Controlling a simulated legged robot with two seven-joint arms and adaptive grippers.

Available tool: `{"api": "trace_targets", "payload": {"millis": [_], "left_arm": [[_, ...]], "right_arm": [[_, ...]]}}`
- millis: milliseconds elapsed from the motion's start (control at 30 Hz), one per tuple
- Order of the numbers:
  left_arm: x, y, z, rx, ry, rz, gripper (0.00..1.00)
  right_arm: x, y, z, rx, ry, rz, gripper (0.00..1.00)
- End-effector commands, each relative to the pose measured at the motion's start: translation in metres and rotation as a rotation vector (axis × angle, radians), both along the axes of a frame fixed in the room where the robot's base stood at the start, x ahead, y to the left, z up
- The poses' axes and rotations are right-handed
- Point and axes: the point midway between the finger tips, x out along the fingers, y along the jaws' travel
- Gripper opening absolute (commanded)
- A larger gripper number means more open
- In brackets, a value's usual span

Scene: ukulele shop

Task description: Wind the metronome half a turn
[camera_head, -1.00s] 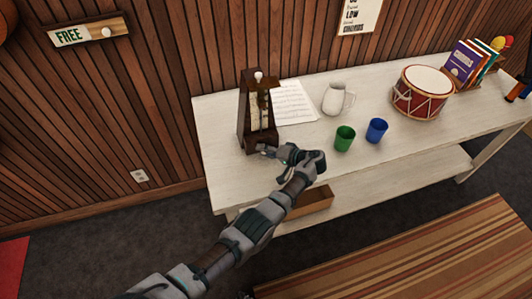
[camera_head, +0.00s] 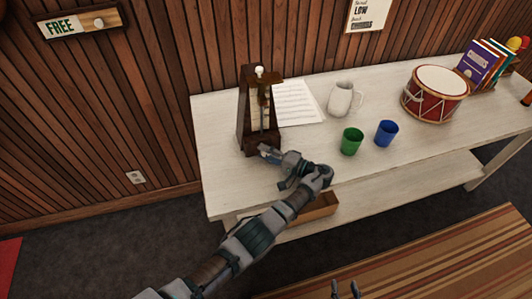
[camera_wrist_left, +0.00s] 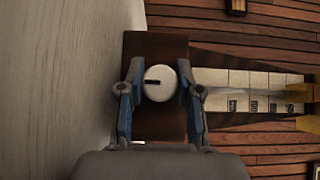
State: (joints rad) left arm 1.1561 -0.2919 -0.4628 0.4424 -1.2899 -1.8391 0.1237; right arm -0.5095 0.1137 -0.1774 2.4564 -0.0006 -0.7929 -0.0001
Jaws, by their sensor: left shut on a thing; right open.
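The dark wooden metronome (camera_head: 243,125) stands upright at the left end of the white table, with a pale scale and pendulum on its front. My left gripper (camera_head: 266,153) reaches its lower right side. In the left wrist view, the gripper (camera_wrist_left: 160,92) is shut on a round white winding knob (camera_wrist_left: 160,77) with a short dark mark lying about level. One finger is on each side of the knob, against the brown metronome body (camera_wrist_left: 155,45). In the head view the knob is hidden by the gripper. My right gripper (camera_head: 345,290) is open and empty at the bottom edge.
A music sheet (camera_head: 296,104), white pitcher (camera_head: 340,99), green cup (camera_head: 351,142), blue cup (camera_head: 386,134) and red drum (camera_head: 435,94) stand to the right on the table (camera_head: 225,190). A wooden tray (camera_head: 318,208) is on the lower shelf.

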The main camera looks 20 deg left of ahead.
Motion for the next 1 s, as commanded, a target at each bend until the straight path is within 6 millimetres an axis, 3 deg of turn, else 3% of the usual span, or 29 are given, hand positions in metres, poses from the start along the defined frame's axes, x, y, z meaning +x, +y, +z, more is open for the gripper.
{"api": "trace_targets", "payload": {"millis": [33, 467, 500, 833, 1000], "left_arm": [[-0.002, -0.002, -0.008, -0.004, 0.018, -0.003, 0.00], [-0.002, -0.002, -0.008, 0.002, 0.021, -0.002, 0.00], [-0.002, -0.002, -0.008, 0.002, 0.020, -0.002, 0.44], [-0.001, -0.001, -0.001, 0.005, 0.011, -0.001, 0.44], [-0.001, -0.001, 0.017, 0.005, 0.005, -0.001, 0.44]], "right_arm": [[0.001, 0.001, -0.001, 0.003, -0.008, 0.000, 0.51], [0.003, 0.001, 0.001, 0.006, -0.020, 0.001, 0.51], [0.003, 0.001, 0.001, 0.006, -0.020, 0.001, 0.51], [0.002, 0.001, 0.002, 0.005, -0.020, 0.000, 0.51], [0.001, 0.001, 0.003, 0.005, -0.021, 0.000, 0.51]]}}
